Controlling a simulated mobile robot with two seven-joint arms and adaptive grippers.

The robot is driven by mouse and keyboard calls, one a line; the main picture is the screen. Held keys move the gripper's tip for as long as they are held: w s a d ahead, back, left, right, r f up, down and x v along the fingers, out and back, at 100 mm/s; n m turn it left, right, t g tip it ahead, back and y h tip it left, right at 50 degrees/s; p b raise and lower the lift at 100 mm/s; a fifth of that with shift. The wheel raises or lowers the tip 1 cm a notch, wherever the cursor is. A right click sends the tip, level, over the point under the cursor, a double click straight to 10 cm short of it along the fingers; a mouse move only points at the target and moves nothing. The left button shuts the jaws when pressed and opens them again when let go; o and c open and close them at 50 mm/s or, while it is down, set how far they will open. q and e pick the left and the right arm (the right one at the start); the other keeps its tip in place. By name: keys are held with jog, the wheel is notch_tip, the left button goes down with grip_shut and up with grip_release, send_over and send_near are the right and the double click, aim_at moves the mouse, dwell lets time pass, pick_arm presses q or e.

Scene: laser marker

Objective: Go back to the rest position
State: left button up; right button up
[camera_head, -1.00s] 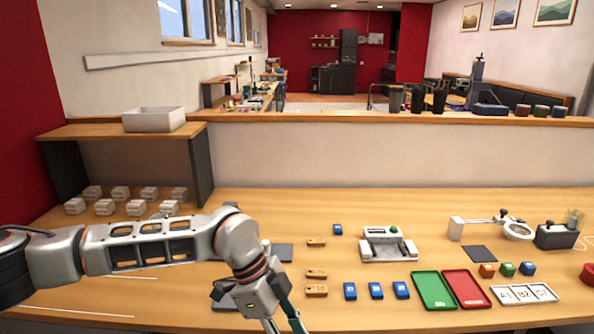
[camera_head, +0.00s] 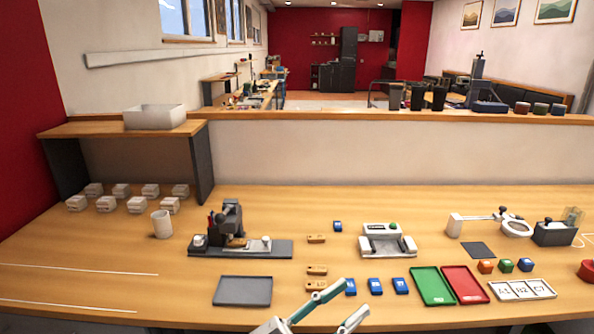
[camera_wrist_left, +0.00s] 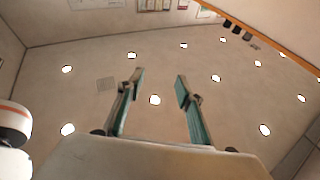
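My left gripper (camera_head: 331,305) shows at the bottom middle of the head view, low at the front edge of the table. Its two teal fingers are spread apart with nothing between them. In the left wrist view the same gripper (camera_wrist_left: 157,88) is open and empty, its fingers pointing up toward the ceiling with round lights. In the head view one finger covers part of the area by the blue blocks. My right gripper is in neither view.
The table (camera_head: 120,275) holds a black laser marker (camera_head: 232,222), a dark tray (camera_head: 243,291), a white cup (camera_head: 162,224), a white device (camera_head: 388,241), a green tray (camera_head: 433,288) and a red tray (camera_head: 465,285). The left front of the table is clear.

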pick_arm(q)
jog(key=w+a+f+n+t+y, duration=0.2)
jog(key=a+f+n+t+y, duration=0.3)
jog(key=a+f+n+y, duration=0.75)
jog(key=s+a+f+m+g+y, duration=0.1)
jog(key=s+a+f+g+y, duration=0.1)
jog(key=s+a+f, duration=0.5)
jog(key=s+a+f+m+g+y, duration=0.2)
jog(key=s+a+f, duration=0.5)
jog(key=f, duration=0.9)
jog(key=shift+a+g, duration=0.4)
jog(key=shift+a, duration=0.65)
jog(key=shift+r+m+y, duration=0.1)
jog(key=shift+m+y, duration=0.15)
